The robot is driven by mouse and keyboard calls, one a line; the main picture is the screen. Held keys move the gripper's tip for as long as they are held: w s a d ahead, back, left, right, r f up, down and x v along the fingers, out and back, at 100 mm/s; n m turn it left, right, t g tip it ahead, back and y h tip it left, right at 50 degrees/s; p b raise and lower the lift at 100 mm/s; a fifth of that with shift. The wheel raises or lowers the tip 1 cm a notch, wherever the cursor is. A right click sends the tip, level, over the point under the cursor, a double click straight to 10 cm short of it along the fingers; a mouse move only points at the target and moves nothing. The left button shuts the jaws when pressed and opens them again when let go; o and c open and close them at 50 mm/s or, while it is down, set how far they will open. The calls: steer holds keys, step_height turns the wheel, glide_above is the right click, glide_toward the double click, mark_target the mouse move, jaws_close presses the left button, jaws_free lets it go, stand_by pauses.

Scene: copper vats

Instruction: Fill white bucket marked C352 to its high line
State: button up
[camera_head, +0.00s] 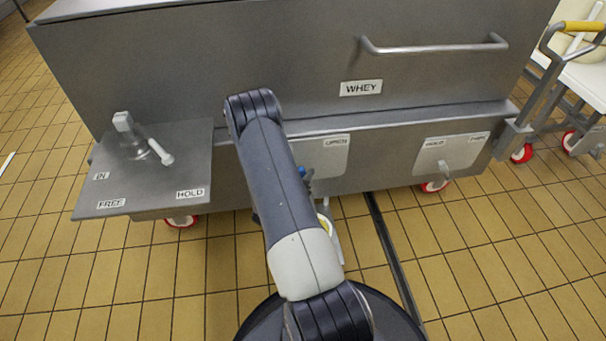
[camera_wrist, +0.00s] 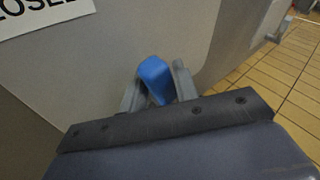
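A steel vat (camera_head: 270,50) on red wheels, labelled WHEY, stands in front of me. A pale plate (camera_head: 325,158) on its lower front is partly behind my arm. A blue handle (camera_head: 302,171) just shows beside my arm there. In the wrist view, the blue handle (camera_wrist: 155,78) sits between the fingers of my gripper (camera_wrist: 160,88), which appear to touch both sides. A label (camera_wrist: 40,15) ending in "OSED" is at upper left. A pale curved edge with some yellow (camera_head: 328,228) shows below, mostly behind my arm; no C352 mark is visible.
A second pale plate (camera_head: 450,158) with a grey handle (camera_head: 446,166) is to the right. A steel shelf (camera_head: 150,180) with a lever and labels FREE and HOLD juts out at left. A cart (camera_head: 575,75) stands at far right.

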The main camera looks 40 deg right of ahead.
steer(key=p+v, duration=0.2)
steer(key=v, duration=0.9)
steer(key=shift+d+f, duration=0.1)
stand_by(0.4)
